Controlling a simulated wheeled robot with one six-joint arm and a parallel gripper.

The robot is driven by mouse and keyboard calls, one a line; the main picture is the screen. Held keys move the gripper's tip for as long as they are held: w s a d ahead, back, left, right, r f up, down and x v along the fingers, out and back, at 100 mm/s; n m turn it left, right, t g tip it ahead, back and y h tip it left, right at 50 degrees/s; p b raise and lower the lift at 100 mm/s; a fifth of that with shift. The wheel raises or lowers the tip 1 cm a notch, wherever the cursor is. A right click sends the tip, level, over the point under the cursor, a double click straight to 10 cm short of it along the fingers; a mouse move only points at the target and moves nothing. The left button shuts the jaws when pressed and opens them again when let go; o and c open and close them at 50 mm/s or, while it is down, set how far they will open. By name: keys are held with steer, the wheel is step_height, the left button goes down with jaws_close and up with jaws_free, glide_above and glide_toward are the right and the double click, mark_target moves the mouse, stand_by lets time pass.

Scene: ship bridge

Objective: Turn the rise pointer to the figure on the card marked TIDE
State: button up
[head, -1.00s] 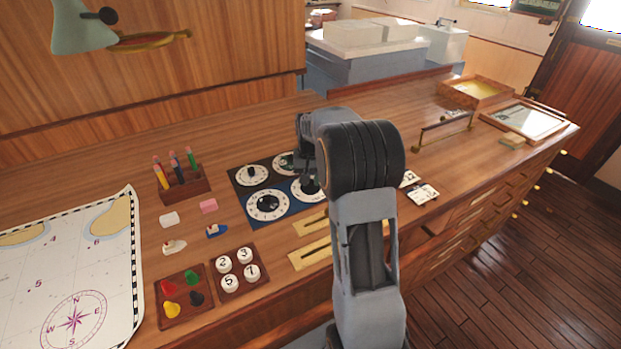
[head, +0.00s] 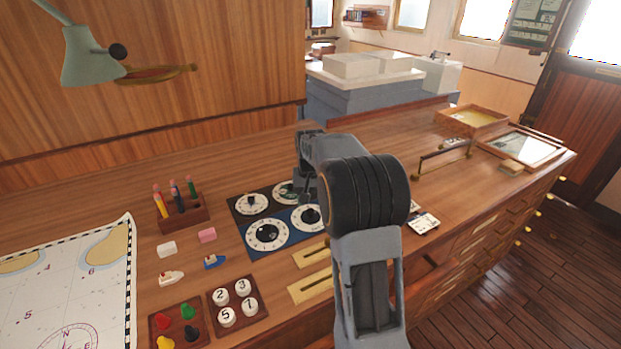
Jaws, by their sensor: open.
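A dark board with several white dials lies in the middle of the chart table. The front-left dial (head: 267,234) and back-left dial (head: 251,204) show whole, each with a dark knob. The back-right dial (head: 287,191) and front-right dial (head: 308,216) are partly hidden by my arm. Which one is the rise dial I cannot tell. My gripper (head: 307,196) is over the right-hand dials, pointing down; its fingertips are hard to make out. Small white cards (head: 424,223) lie right of my arm; their print is too small to read, so I cannot tell which is marked TIDE.
A pen rack (head: 183,210), erasers, small boat models, a number-disc tray (head: 237,304) and a coloured-piece tray (head: 180,326) stand left of my arm. Brass slotted plates (head: 311,286) lie in front of the dials. A brass-railed bar (head: 443,157) and a yellow-lined tray (head: 472,118) are right.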

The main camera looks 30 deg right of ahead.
mark_target(311, 212)
step_height(311, 212, up, 10)
steer(key=shift+r, duration=0.15)
stand_by(0.7)
steer(key=s+a+f+n+t, duration=0.2)
steer(key=s+a+f, duration=0.1)
steer(key=s+a, duration=0.4)
steer(key=s+a+f+n+t, duration=0.2)
steer(key=s+a, duration=0.5)
steer(key=s, duration=0.6)
steer(key=shift+s+a+f+n, duration=0.25)
steer(key=shift+s+f+n, duration=0.15)
steer(key=shift+f+n, duration=0.25)
